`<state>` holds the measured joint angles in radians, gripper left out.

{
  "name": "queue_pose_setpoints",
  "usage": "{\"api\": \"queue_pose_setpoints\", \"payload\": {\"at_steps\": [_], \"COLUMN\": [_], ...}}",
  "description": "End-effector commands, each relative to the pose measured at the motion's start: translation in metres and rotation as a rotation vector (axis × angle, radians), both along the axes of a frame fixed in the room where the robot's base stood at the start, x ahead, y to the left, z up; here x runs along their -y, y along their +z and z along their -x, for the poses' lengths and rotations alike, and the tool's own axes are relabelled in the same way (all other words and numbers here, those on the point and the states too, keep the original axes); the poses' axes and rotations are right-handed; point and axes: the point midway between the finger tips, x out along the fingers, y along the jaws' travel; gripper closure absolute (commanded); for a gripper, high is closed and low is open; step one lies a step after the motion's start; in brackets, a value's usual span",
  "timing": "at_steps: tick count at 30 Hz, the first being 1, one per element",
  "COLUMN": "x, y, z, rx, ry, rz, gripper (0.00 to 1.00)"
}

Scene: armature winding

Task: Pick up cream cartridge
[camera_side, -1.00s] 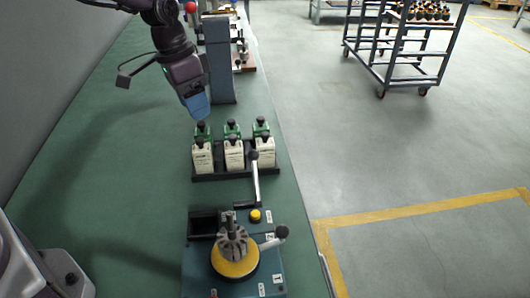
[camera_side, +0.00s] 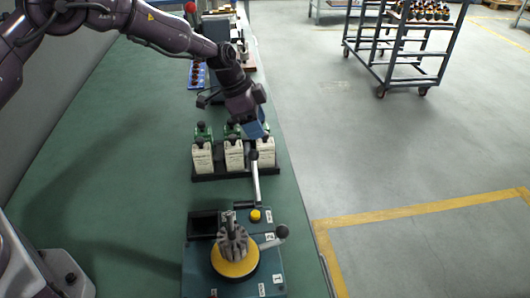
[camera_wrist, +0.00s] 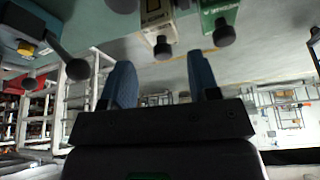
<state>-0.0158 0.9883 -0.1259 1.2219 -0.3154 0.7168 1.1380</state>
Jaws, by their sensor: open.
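Three cream cartridges with black knobs stand upright in the front row of a black rack (camera_side: 208,176): left (camera_side: 203,158), middle (camera_side: 234,156) and right (camera_side: 266,154). Green cartridges (camera_side: 202,131) stand in the row behind. My gripper (camera_side: 257,131) is open and empty, its blue fingers low over the right end of the rack, hiding most of the right green cartridge and part of the right cream one's top. In the wrist view my gripper (camera_wrist: 161,82) shows two spread fingers, with a cream cartridge (camera_wrist: 155,12) and a green cartridge (camera_wrist: 216,12) beyond them.
A winding fixture (camera_side: 190,268) with a yellow disc (camera_side: 235,265) and an armature stands in front of the rack. The green bench (camera_side: 110,160) is clear to the left. A wheeled cart (camera_side: 400,60) stands on the floor.

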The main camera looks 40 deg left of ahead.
Motion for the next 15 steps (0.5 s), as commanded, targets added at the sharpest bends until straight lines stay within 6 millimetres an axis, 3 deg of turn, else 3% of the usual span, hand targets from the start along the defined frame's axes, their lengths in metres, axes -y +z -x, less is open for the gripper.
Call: {"api": "queue_pose_setpoints", "payload": {"at_steps": [5,15], "x": [0.004,0.017], "y": [-0.011,-0.053], "z": [-0.003,-0.014], "rx": [-0.001,-0.001], "ry": [0.000,0.000], "rz": [-0.001,-0.001], "gripper": [0.45,0.45]}}
